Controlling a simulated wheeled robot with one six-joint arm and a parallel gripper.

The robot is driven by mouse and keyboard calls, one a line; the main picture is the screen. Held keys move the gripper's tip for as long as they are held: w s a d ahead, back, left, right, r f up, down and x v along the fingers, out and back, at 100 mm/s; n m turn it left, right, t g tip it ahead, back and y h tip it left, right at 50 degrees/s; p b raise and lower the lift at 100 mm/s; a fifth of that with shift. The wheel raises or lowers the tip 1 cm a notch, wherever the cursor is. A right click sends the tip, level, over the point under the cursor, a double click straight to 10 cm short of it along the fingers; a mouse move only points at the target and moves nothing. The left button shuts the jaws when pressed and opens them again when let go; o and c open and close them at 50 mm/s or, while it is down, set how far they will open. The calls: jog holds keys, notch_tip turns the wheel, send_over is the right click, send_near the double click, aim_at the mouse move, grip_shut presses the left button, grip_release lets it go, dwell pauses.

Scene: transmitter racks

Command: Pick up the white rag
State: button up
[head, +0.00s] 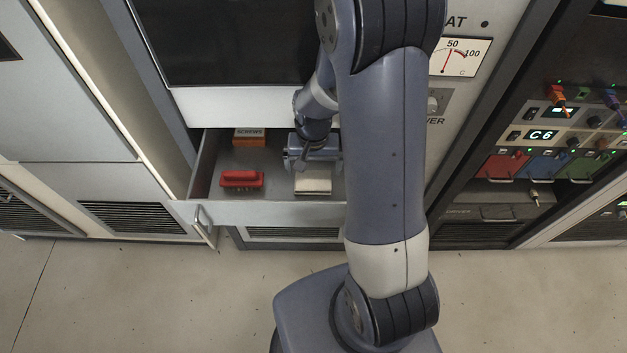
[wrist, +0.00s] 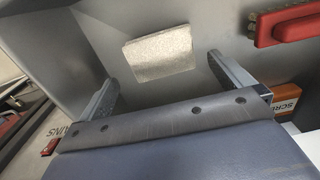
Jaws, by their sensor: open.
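The white rag (head: 313,180) is a small, pale, folded square lying on the floor of an open drawer (head: 262,212). In the wrist view the rag (wrist: 160,54) lies flat, beyond the fingertips and roughly between their lines. My gripper (head: 314,166) is inside the drawer's outline, over the back part of the rag and partly hiding it. In the wrist view my gripper (wrist: 160,72) has its two fingers wide apart with nothing between them. The rag looks apart from both fingers, though the exact height is hard to tell.
A red-handled item (head: 241,179) lies left of the rag in the drawer. An orange box marked as screws (head: 249,137) sits at the back left. The drawer walls surround them. A rack with coloured modules (head: 545,163) stands at the right. The floor in front is clear.

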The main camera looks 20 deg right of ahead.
aim_at(313, 180)
jog(key=shift+w+f+p, duration=0.15)
jog(key=shift+f+p, duration=0.4)
jog(key=shift+f, duration=2.15)
jog(key=shift+c, duration=0.2)
jog(key=c, duration=0.7)
jog(key=shift+o, duration=0.2)
notch_tip(313, 180, up, 10)
jog(key=shift+b, duration=0.45)
